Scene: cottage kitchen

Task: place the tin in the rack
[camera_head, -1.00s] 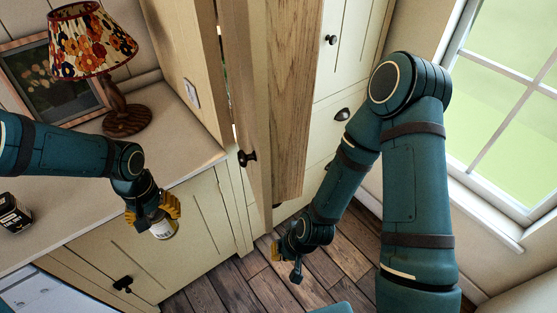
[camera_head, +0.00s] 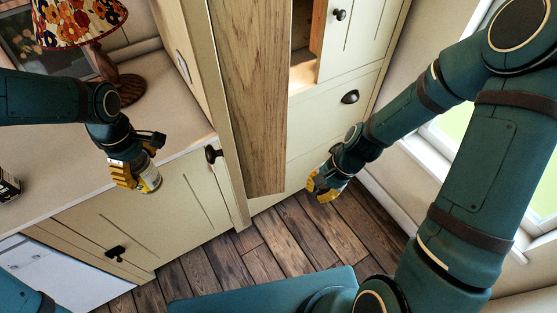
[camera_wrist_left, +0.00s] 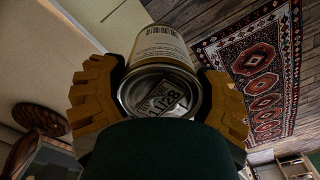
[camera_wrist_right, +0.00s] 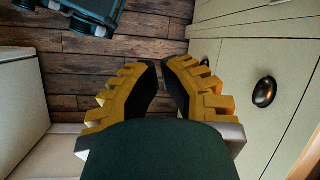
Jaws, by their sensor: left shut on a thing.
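The tin (camera_head: 149,179), a small can with a pale printed label, is in my left gripper (camera_head: 136,174). It hangs above the floor in front of the counter. In the left wrist view the tin (camera_wrist_left: 160,48) shows its metal end and a label with a barcode, between the two yellow fingers. My right gripper (camera_head: 326,186) is empty near the drawer fronts. In the right wrist view its fingertips (camera_wrist_right: 163,68) are close together with nothing between them. I cannot make out a rack for certain in any view.
A wooden cupboard door (camera_head: 250,95) stands open, with a wooden interior (camera_head: 303,62) partly visible beside it. The counter (camera_head: 50,180) bears a flowered lamp (camera_head: 80,25) and a dark box (camera_head: 8,184). Clear floorboards (camera_head: 290,230) lie below. A patterned rug (camera_wrist_left: 262,85) shows in the left wrist view.

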